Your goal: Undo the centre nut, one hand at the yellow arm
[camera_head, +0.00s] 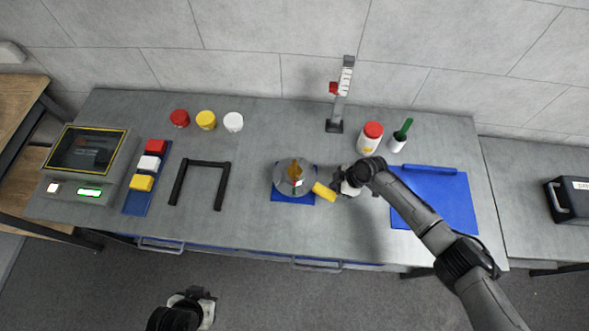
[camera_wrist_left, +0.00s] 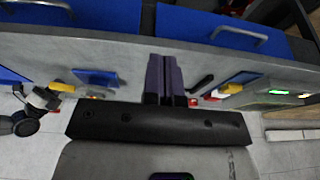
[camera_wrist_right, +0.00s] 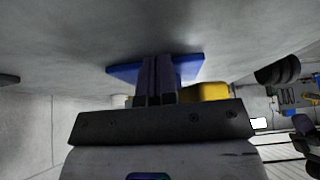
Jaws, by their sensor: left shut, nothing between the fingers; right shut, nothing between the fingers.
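A round grey hub (camera_head: 290,178) stands on a blue base mat (camera_head: 290,198) at the middle of the bench. Its centre shows a small light and red detail; I cannot make out the nut. A yellow arm (camera_head: 324,192) sticks out from the hub to the lower right; it also shows in the right wrist view (camera_wrist_right: 208,91). My right gripper (camera_head: 340,185) is shut and empty, just right of the yellow arm's end; I cannot tell whether they touch. My left gripper (camera_head: 205,297) is shut and empty, in front of the bench, well away from the hub.
A black U-shaped bracket (camera_head: 203,163) lies left of the hub. Further left are coloured blocks (camera_head: 148,163) and a screen console (camera_head: 88,155). Jars (camera_head: 206,120) and a post with a red slider (camera_head: 341,95) stand behind. A blue mat (camera_head: 440,205) lies right, under my right arm.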

